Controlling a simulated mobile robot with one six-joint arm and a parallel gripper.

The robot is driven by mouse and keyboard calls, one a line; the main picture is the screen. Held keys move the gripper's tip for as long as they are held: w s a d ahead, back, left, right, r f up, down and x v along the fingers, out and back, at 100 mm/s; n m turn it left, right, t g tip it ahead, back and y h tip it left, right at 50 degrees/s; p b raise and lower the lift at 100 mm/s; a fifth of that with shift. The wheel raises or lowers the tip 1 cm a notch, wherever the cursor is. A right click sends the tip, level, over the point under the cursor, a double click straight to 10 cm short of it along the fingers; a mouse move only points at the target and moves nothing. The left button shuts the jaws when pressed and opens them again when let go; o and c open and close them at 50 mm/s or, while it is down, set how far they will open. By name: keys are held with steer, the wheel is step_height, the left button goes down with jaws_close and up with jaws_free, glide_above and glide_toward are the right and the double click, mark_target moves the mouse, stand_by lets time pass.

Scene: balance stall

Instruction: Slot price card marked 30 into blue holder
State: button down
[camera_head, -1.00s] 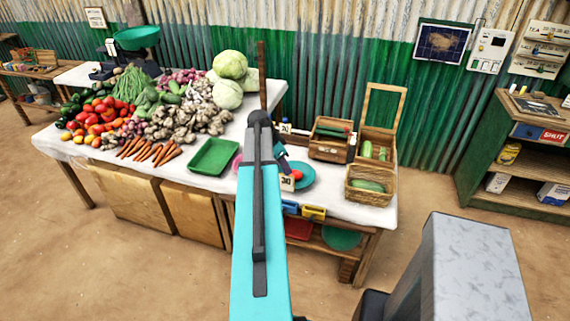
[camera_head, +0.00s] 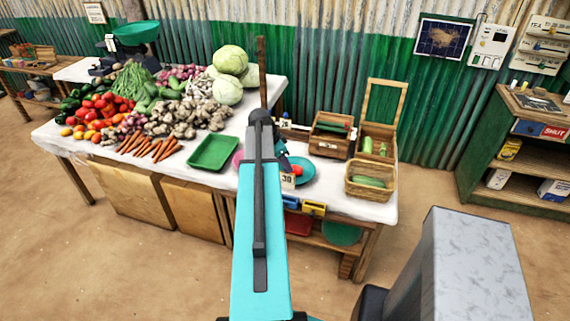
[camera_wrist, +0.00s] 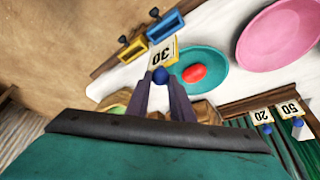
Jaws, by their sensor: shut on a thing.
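The price card marked 30 (camera_wrist: 162,58) is white with a yellow edge and has a blue ball knob (camera_wrist: 161,75). My gripper (camera_wrist: 161,88) is shut on that knob. The card also shows in the head view (camera_head: 288,181), in front of the teal plate, above the table's front edge. The blue holder (camera_wrist: 165,26) is on the front edge, just beyond the card in the wrist view and apart from it. It also shows in the head view (camera_head: 291,203), below the card. My arm partly hides the gripper (camera_head: 283,160) in the head view.
A yellow holder (camera_wrist: 132,52) sits beside the blue one. A teal plate (camera_wrist: 215,84) with a red tomato (camera_wrist: 195,73) and a pink plate (camera_wrist: 282,36) lie close by. Cards marked 20 (camera_wrist: 261,116) and 50 (camera_wrist: 287,109) stand farther back. Baskets (camera_head: 370,181) stand at the right.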

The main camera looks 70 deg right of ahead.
mark_target(286, 178)
steer(key=shift+f+b, duration=0.75)
steer(key=shift+f, duration=1.5)
steer(key=shift+f, duration=0.35)
steer(key=shift+f+b, duration=1.05)
steer(key=shift+f, duration=0.1)
